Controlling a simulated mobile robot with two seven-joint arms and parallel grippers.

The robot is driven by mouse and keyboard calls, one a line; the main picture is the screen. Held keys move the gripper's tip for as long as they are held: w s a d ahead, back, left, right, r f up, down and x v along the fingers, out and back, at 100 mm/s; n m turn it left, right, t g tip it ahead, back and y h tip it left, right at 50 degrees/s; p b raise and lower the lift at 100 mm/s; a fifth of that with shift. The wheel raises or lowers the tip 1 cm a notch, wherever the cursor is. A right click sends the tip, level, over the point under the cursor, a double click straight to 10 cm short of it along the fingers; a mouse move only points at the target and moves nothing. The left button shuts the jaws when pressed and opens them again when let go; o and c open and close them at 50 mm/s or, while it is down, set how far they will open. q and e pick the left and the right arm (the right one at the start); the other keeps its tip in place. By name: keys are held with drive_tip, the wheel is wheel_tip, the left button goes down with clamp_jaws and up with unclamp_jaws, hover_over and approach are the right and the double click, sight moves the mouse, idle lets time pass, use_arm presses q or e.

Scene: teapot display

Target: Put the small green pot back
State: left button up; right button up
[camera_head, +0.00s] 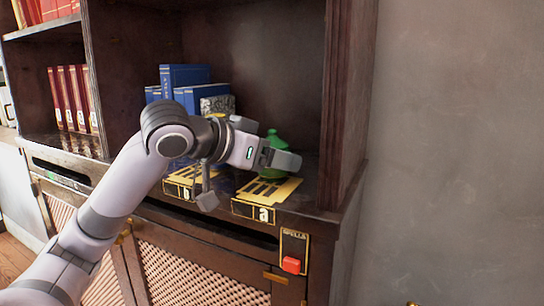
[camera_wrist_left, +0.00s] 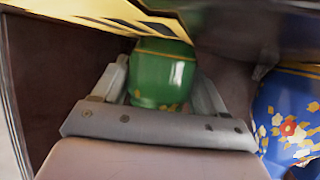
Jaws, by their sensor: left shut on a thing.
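The small green pot (camera_head: 274,141) is at the right end of the open shelf, over the yellow-and-black mat (camera_head: 283,191) behind the label "a". My left gripper (camera_head: 279,157) is shut on it and hides its middle in the head view. In the left wrist view the green pot (camera_wrist_left: 162,75), with gold flower marks, sits between the two fingers (camera_wrist_left: 160,88). Whether its base touches the mat or is just above it, I cannot tell. My right gripper is in neither view.
Blue books (camera_head: 184,77) stand behind my left arm. A second mat (camera_head: 178,190) is by label "b". A blue flowered pot (camera_wrist_left: 290,115) is close beside the gripper in the wrist view. The shelf's dark side wall (camera_head: 345,110) is near on the right.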

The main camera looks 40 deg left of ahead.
use_arm(q)
drive_tip(key=shift+f, duration=0.2)
drive_tip(key=o, duration=1.2)
drive_tip(key=shift+r, duration=0.2)
drive_tip(key=shift+s, duration=0.1)
drive_tip(key=shift+s+r, duration=0.15)
drive_tip(key=shift+s, duration=0.25)
drive_tip(key=b+v, duration=0.3)
drive_tip(key=v, duration=0.8)
drive_tip(key=shift+s, duration=0.1)
